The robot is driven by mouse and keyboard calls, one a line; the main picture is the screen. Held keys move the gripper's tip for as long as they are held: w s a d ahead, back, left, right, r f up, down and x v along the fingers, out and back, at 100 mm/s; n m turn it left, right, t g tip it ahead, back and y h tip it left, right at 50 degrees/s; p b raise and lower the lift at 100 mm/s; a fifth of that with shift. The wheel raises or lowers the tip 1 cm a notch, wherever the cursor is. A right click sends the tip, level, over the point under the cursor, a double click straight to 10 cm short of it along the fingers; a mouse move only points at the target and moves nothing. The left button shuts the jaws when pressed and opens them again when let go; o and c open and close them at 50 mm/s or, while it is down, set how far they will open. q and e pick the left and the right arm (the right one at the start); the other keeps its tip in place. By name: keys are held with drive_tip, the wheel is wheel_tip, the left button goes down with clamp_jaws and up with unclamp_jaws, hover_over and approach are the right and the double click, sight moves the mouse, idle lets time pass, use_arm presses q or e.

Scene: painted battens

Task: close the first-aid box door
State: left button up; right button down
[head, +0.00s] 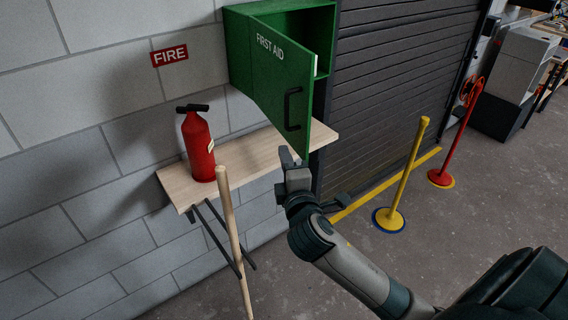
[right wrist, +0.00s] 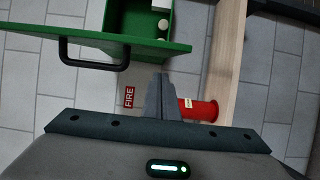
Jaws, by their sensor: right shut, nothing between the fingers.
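The green first-aid box (head: 318,22) hangs on the wall, and its door (head: 268,62) stands open, swung out toward me. A black handle (head: 291,109) is on the door's outer face near its free edge. In the right wrist view the door (right wrist: 165,47) shows edge-on with its handle (right wrist: 95,58), and the box (right wrist: 122,20) lies behind it with white items inside. My right gripper (head: 288,160) is shut and empty, just below the door's lower free corner, apart from the handle. Its closed fingers show in the right wrist view (right wrist: 163,97). My left gripper is not in view.
A wooden shelf (head: 245,152) under the box carries a red fire extinguisher (head: 197,145). A wooden pole (head: 233,230) stands before it. Yellow (head: 408,170) and red (head: 463,130) posts stand right, before a dark shutter (head: 400,80). Floor between is clear.

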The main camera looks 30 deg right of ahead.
drive_tip(key=d, duration=0.3)
drive_tip(key=shift+s+p, duration=0.3)
drive_tip(key=shift+p, duration=0.1)
drive_tip(key=shift+a, duration=0.1)
